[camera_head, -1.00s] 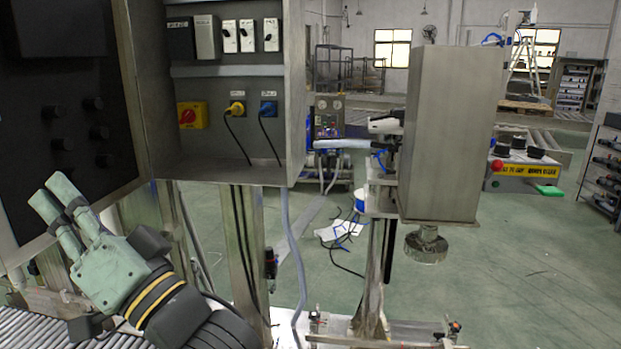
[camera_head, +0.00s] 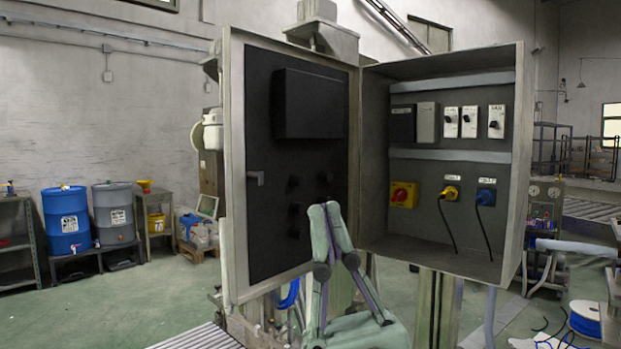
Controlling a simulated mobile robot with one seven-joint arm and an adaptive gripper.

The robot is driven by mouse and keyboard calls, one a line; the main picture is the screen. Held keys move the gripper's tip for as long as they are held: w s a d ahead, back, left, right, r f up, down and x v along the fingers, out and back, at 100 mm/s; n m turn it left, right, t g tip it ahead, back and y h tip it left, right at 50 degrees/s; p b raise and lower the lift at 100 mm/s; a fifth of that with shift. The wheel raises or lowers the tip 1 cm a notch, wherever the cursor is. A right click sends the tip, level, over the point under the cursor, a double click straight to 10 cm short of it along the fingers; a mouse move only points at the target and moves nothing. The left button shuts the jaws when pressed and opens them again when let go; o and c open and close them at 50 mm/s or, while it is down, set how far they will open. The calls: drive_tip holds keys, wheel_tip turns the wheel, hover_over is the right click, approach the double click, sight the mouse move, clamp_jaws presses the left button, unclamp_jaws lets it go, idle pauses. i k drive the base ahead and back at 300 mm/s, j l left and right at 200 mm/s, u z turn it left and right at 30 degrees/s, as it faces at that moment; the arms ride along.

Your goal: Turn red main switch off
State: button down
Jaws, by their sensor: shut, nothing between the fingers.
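The red main switch (camera_head: 400,195) is a red rotary knob on a yellow box, mounted low on the left of the open cabinet's (camera_head: 450,256) back panel. The knob's exact angle is too small to tell. My gripper (camera_head: 327,210), pale green with dark joints, points upward at the bottom middle, in front of the open door's lower right part. Its fingers are together at the tips with nothing between them. It is left of and lower than the switch in the picture, and apart from it.
A yellow plug (camera_head: 450,193) and a blue plug (camera_head: 486,197) with hanging cables sit right of the switch. White breakers (camera_head: 469,122) are above. The open door (camera_head: 262,180) stands left of the cabinet. Blue (camera_head: 66,219) and grey (camera_head: 114,212) barrels stand far left.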

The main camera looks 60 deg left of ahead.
sight(401, 195)
drive_tip(key=u, duration=2.15)
